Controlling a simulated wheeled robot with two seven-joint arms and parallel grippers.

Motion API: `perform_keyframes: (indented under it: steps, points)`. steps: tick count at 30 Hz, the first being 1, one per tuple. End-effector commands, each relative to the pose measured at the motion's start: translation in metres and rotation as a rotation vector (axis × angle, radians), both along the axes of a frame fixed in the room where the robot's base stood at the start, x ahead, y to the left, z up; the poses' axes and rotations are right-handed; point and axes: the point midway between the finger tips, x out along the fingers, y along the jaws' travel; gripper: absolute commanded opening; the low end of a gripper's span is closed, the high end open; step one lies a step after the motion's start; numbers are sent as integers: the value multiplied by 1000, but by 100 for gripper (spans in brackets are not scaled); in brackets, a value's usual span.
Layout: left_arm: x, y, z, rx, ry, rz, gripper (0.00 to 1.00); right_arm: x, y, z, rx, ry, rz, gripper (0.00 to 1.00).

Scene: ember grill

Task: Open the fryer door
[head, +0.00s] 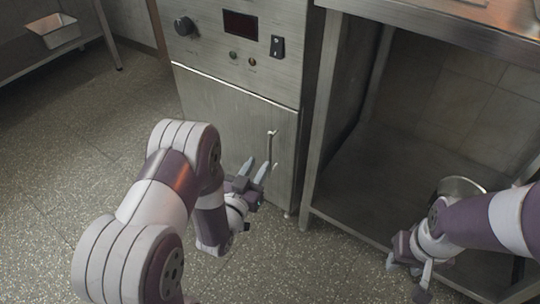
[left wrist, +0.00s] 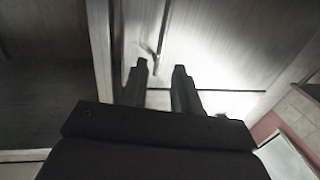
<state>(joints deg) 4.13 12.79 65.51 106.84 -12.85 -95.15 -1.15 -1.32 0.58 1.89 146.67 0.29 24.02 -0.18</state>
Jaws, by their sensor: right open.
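The fryer (head: 245,50) is a brushed-metal cabinet with a control panel above its door. The fryer door (head: 225,115) looks shut, with a bright line along its top edge. Its thin vertical handle (head: 270,148) is near the door's right side and shows in the left wrist view (left wrist: 161,38). My left gripper (head: 256,168) is open just in front of the door, near the handle's lower part. In the left wrist view the handle appears beyond the gap between its fingers (left wrist: 159,72), not gripped. My right gripper (head: 407,273) is open and empty at lower right.
A steel table (head: 440,20) with a lower shelf (head: 360,190) stands right of the fryer. A round metal pot (head: 462,185) is partly hidden behind my right arm. Another table with a metal pan (head: 53,32) stands far left. The tiled floor left of the fryer is clear.

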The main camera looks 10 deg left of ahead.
Motion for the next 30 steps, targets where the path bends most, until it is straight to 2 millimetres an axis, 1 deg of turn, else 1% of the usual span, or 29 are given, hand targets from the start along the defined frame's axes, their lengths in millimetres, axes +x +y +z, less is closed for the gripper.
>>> perform_keyframes:
  steps: [1,6,9,12,15,21,22,23,24,25,30]
  points:
    - [13,-3,-5,0,-5,-3,31,0,0,-12,0,1,0,43]
    - [55,-9,-5,0,-3,-2,31,0,0,-31,0,1,0,43]
    - [72,-11,-5,0,-1,0,31,0,0,-38,0,1,0,43]
    - [83,-13,-2,0,0,0,31,0,0,-41,0,1,0,43]
    - [88,-13,-1,-1,1,0,31,0,0,-41,0,1,0,43]
    - [88,-14,0,-1,2,0,31,0,0,-41,0,1,0,43]
    - [88,-14,0,-1,2,0,28,0,0,-41,0,1,0,43]
    - [88,-14,0,-1,2,0,18,0,0,-41,0,1,0,43]
    - [88,-14,0,-1,2,0,5,0,0,-41,0,1,0,43]
    - [88,-14,0,-1,2,0,0,0,0,-41,0,1,0,43]
    - [88,-14,0,-1,2,0,0,0,0,-40,0,1,0,43]
